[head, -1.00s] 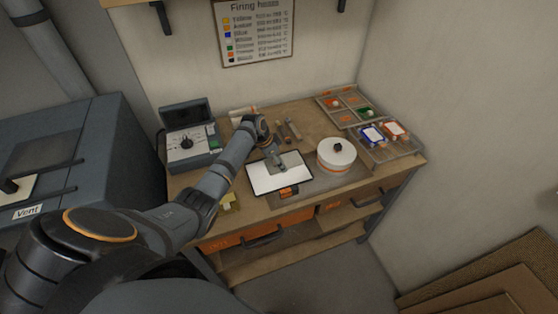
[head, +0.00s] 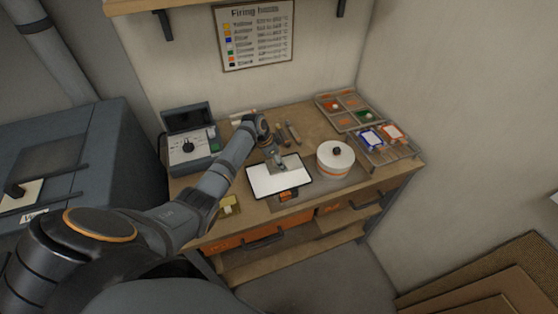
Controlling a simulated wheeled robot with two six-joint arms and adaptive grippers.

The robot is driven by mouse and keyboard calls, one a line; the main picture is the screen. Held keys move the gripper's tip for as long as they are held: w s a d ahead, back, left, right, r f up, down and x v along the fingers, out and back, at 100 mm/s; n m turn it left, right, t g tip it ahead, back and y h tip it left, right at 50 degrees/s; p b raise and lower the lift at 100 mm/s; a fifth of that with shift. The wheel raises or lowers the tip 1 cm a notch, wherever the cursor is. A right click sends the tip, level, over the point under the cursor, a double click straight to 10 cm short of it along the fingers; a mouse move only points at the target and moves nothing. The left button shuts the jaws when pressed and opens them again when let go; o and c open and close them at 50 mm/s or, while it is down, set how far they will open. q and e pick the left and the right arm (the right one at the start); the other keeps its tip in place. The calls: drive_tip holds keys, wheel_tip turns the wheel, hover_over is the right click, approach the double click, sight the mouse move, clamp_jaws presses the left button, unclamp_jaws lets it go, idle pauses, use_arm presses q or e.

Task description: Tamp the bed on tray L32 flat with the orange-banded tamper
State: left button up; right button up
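A dark-rimmed tray with a flat-looking white bed (head: 272,184) lies near the front edge of the workbench; an orange label shows at its front. I cannot read the tray's name. My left gripper (head: 281,166) points down over the back part of the tray. Its fingers are too small to tell whether they are open or hold something, and contact with the bed is unclear. A round white piece with an orange band and black knob (head: 335,158) stands right of the tray; I cannot tell whether it is the tamper. My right gripper is out of view.
Small tools (head: 293,132) lie behind the gripper. A grey control box (head: 190,152) stands at the left, and a yellowish block (head: 229,206) at the front. A compartmented tray (head: 345,111) and a tray with blue and orange-framed cards (head: 405,152) are at the right.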

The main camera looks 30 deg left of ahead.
sight(296, 164)
use_arm(q)
drive_tip(key=w+d+b, duration=0.1)
drive_tip(key=w, duration=0.1)
drive_tip(key=w+d+b, duration=0.1)
drive_tip(key=d+b, duration=0.1)
drive_tip(key=shift+w+d+f, duration=0.15)
drive_tip(key=shift+w, duration=0.25)
drive_tip(key=shift+w+d+b, duration=0.2)
drive_tip(key=shift+w+b, duration=0.1)
drive_tip(key=shift+b, duration=0.05)
drive_tip(key=shift+w+d, duration=0.15)
drive_tip(key=shift+r, duration=0.2)
drive_tip(key=shift+f+b, duration=0.5)
drive_tip(key=shift+f, duration=0.3)
drive_tip(key=shift+f, duration=0.3)
